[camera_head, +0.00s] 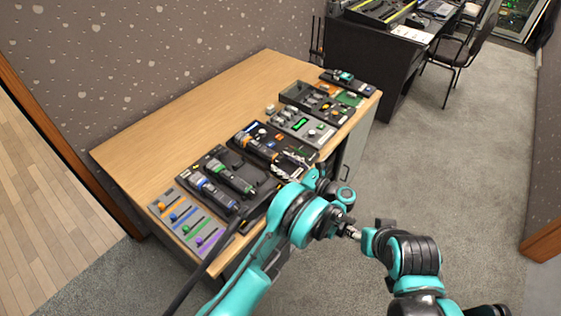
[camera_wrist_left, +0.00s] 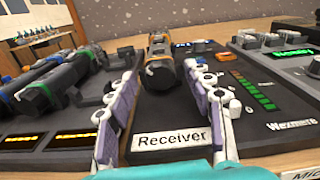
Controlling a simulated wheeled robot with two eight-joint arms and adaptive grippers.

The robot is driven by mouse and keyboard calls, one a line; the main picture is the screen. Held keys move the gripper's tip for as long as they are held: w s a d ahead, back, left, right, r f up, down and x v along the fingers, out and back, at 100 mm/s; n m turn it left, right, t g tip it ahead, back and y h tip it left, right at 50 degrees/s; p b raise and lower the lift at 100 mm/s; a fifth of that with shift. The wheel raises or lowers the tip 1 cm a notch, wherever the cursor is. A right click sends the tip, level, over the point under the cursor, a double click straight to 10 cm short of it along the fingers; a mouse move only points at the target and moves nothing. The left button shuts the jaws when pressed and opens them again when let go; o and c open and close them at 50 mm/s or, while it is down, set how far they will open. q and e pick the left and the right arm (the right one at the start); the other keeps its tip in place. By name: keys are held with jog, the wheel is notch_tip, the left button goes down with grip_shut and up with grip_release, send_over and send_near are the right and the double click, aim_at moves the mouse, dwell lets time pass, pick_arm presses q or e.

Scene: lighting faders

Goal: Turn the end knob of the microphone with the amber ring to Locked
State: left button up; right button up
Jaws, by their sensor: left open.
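The microphone with the amber ring (camera_head: 258,147) lies on a dark receiver unit on the desk. In the left wrist view this microphone (camera_wrist_left: 158,66) points its dark end at me, with the amber band behind that end. My left gripper (camera_wrist_left: 160,88) is open, its two fingers on either side of the view, with the near end of the microphone between and beyond the tips. I see no clear contact. In the head view the left gripper (camera_head: 297,160) is at the receiver's front right. The knob's marking is not readable. My right gripper cannot be made out clearly.
Microphones with a blue ring (camera_wrist_left: 40,96) and a green ring (camera_wrist_left: 62,74) lie to the left. A grey mixer (camera_head: 303,125) stands to the right. The desk's back left (camera_head: 180,120) is clear.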

pick_arm(q)
jog(key=shift+c, duration=0.3)
jog(key=c, duration=1.1)
jog(key=m, duration=0.5)
jog(key=shift+m, duration=0.4)
jog(key=o, duration=1.2)
jog(key=shift+c, duration=0.2)
